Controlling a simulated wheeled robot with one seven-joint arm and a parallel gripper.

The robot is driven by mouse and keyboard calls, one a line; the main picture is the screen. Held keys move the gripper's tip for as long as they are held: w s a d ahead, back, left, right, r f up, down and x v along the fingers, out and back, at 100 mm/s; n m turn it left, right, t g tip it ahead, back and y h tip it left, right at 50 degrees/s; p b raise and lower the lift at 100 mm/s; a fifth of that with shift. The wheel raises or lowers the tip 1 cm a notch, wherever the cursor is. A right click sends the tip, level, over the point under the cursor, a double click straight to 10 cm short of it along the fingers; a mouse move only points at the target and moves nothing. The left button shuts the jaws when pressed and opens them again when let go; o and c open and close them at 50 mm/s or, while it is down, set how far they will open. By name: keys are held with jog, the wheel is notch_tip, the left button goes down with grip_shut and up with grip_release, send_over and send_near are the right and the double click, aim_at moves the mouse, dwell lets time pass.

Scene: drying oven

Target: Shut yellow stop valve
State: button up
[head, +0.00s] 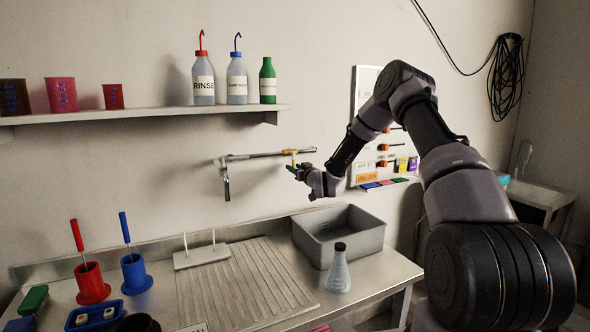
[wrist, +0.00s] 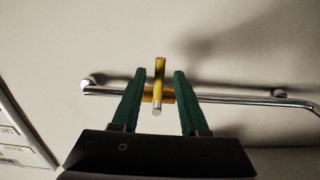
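The yellow stop valve (head: 293,152) sits on a metal wall pipe (head: 262,155) in the head view. In the wrist view its yellow lever (wrist: 160,72) lies across the pipe (wrist: 230,98), with a silver end toward my gripper. My gripper (wrist: 160,74) has two green fingers, spread apart, one on each side of the lever. A gap shows on both sides, so neither finger appears to touch it. In the head view my gripper (head: 296,170) is close to the valve and partly hides it.
Below stand a grey basin (head: 338,258), a flask (head: 338,272) and a ribbed drainboard (head: 246,284). A shelf (head: 150,111) with bottles hangs at upper left. A wall panel (head: 366,88) is behind my arm. The pipe's spout (head: 226,184) hangs down at left.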

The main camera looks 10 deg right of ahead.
jog(key=v, duration=1)
jog(key=shift+s, duration=0.4)
jog(key=shift+d, duration=0.1)
jog(key=shift+r, duration=0.2)
jog(key=s+d+r+m+g+h, duration=0.1)
jog(key=s+d+r+g+h, duration=0.15)
jog(key=s+r, duration=0.5)
jog(key=s+d+r+m+g+h, duration=0.2)
jog(key=s+d+r+g, duration=0.1)
jog(key=s+r, duration=0.5)
jog(key=s+r+m+g, duration=0.2)
jog(key=s+r, duration=0.1)
jog(key=s, duration=1.1)
jog(key=s+r+m+g, duration=0.2)
jog(key=s+r, duration=0.1)
jog(key=s, duration=1.2)
jog(key=shift+d+m+y, duration=0.3)
jog(key=shift+d+y, duration=0.1)
jog(key=shift+y, duration=0.05)
jog(key=shift+g, duration=0.25)
